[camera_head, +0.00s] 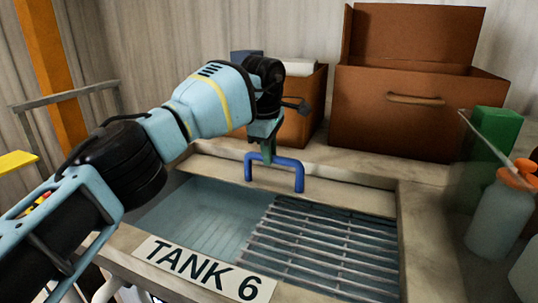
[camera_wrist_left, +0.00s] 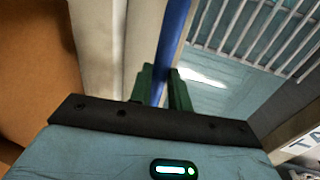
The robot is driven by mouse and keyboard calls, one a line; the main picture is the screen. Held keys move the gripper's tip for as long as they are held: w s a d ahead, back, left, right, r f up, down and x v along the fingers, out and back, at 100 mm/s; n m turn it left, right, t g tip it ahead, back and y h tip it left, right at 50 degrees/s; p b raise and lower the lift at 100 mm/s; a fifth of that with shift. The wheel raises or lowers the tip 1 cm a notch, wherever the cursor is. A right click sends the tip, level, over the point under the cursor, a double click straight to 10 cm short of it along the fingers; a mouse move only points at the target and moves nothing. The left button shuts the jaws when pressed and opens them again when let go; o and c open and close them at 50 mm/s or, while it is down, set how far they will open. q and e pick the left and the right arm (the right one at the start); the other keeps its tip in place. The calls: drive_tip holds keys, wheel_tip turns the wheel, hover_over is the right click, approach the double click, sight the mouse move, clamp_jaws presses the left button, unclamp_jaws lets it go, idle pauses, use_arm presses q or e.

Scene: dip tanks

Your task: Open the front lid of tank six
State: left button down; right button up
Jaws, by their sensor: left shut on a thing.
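Tank 6 (camera_head: 400,230), named by a white label (camera_head: 205,268) on its front rim, is a pale rectangular basin. A blue U-shaped handle (camera_head: 299,178) stands near its back edge. My left gripper (camera_head: 267,152) reaches over the tank from the left and is shut on the blue handle. In the left wrist view the green fingers (camera_wrist_left: 161,88) lie on both sides of the blue bar (camera_wrist_left: 175,35). The left half of the tank shows blue-grey water or a clear panel; I cannot tell which. The lid's own outline is not clear. My right gripper is out of view.
A metal grate (camera_head: 325,245) covers the tank's right half. Brown boxes (camera_head: 415,120) stand behind the tank. A bottle with an orange top (camera_head: 498,215) and a green box (camera_head: 493,135) stand at the right. A grey rail (camera_head: 65,95) is at the left.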

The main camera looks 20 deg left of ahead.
use_arm(q)
drive_tip(key=shift+w, duration=0.25)
drive_tip(key=c, duration=1.3)
unclamp_jaws()
wheel_tip(320, 180, up, 8)
drive_tip(key=s, duration=0.1)
drive_tip(key=shift+s+f, duration=0.15)
drive_tip(key=shift+s, duration=0.15)
